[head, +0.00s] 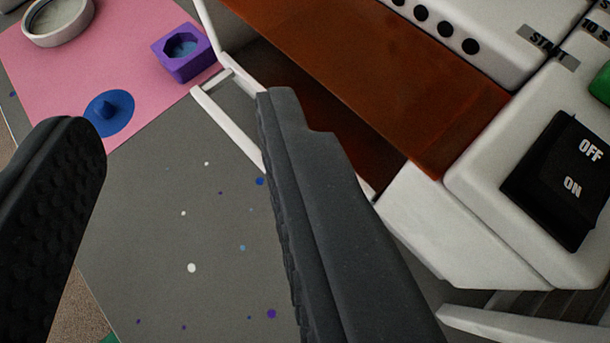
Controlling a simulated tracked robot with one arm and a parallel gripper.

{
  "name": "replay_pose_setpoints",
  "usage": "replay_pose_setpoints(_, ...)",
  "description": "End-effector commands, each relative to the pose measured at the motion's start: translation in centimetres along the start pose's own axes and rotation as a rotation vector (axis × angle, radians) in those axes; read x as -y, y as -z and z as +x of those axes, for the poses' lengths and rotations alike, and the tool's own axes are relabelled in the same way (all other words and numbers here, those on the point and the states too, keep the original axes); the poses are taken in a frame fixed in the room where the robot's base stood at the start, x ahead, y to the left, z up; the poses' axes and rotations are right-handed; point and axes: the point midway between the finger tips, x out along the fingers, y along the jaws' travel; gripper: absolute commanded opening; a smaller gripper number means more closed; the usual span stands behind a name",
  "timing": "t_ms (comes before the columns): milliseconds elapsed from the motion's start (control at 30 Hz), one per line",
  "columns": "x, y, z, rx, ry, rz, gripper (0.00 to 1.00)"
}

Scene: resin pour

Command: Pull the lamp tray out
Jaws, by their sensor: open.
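The lamp (430,225) is a white housing with an orange-brown translucent panel (380,60), on the right of the head view. Below the panel is a dark reddish opening. A white bar-shaped handle (228,122), seemingly the lamp tray's, sticks out from the opening's lower left side. My gripper (180,125) is open, with nothing held. Its right finger overlaps the lower right part of the handle in the picture and hides it; I cannot tell whether they touch. Its left finger is well to the left, over the table. The tray's floor is not clearly visible.
A pink mat (110,50) at upper left holds a purple mould (185,52), a blue disc with a knob (108,112) and a round white dish (58,20). The grey, paint-spotted table (190,240) is clear between my fingers. A black OFF/ON switch (565,180) is on the lamp.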

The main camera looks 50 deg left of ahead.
Motion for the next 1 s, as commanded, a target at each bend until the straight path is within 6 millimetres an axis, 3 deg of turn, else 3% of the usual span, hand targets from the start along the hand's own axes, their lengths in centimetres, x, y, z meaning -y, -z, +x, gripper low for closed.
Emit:
replay_pose_setpoints(33, -1.1, -1.8, 0.0, -0.009, 0.012, -0.016, 0.41)
replay_pose_setpoints(200, -2.8, -6.8, -0.4, -0.041, 0.056, -0.101, 0.41)
replay_pose_setpoints(400, -3.5, -10.1, -1.0, -0.06, 0.075, -0.17, 0.41)
replay_pose_setpoints(667, -3.5, -10.6, 0.2, -0.066, 0.081, -0.19, 0.41)
replay_pose_setpoints(1000, -2.9, -10.2, 6.2, -0.065, 0.081, -0.19, 0.41)
